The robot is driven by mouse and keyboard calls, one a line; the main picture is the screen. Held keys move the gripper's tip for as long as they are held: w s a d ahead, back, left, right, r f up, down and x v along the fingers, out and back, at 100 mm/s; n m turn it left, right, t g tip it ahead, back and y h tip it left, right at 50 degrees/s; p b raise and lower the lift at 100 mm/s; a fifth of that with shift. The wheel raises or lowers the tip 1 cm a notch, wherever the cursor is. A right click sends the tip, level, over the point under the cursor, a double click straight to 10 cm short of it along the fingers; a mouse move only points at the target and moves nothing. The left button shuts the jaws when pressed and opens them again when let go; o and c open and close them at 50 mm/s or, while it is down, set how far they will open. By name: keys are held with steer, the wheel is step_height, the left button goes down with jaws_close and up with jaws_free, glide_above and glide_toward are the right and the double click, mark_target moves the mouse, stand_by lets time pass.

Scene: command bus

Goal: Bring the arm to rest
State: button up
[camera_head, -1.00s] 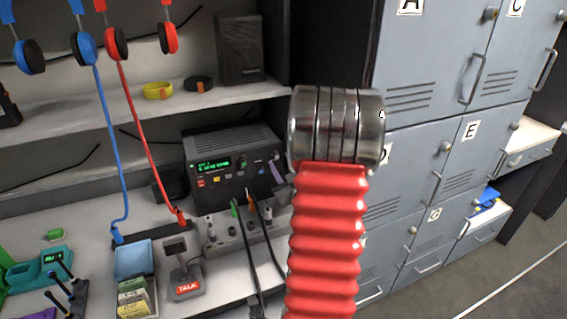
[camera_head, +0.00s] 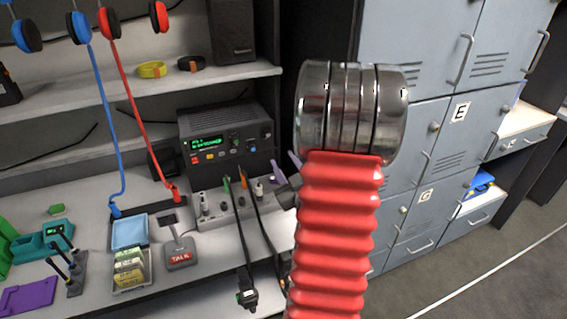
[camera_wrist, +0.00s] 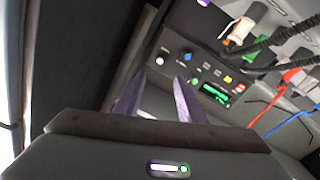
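My arm, with a red ribbed sleeve and a polished metal joint, rises through the middle of the head view. My gripper (camera_head: 285,170) shows only as purple fingertips left of the sleeve, in front of the radio's right side; the rest is hidden behind my arm. In the wrist view my gripper (camera_wrist: 158,90) has two purple fingers standing apart with nothing visible between them. Beyond them is the black radio (camera_wrist: 205,75) with its green display and knobs, seen upside down.
The radio (camera_head: 226,140) stands on the desk behind a socket strip (camera_head: 235,205) with plugged cables. Blue and red headsets (camera_head: 112,40) hang at upper left. A talk unit (camera_head: 179,253) and card box (camera_head: 131,268) sit on the desk. Grey lockers (camera_head: 405,120) stand behind and right of my arm.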

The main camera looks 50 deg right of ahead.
stand_by(0.4)
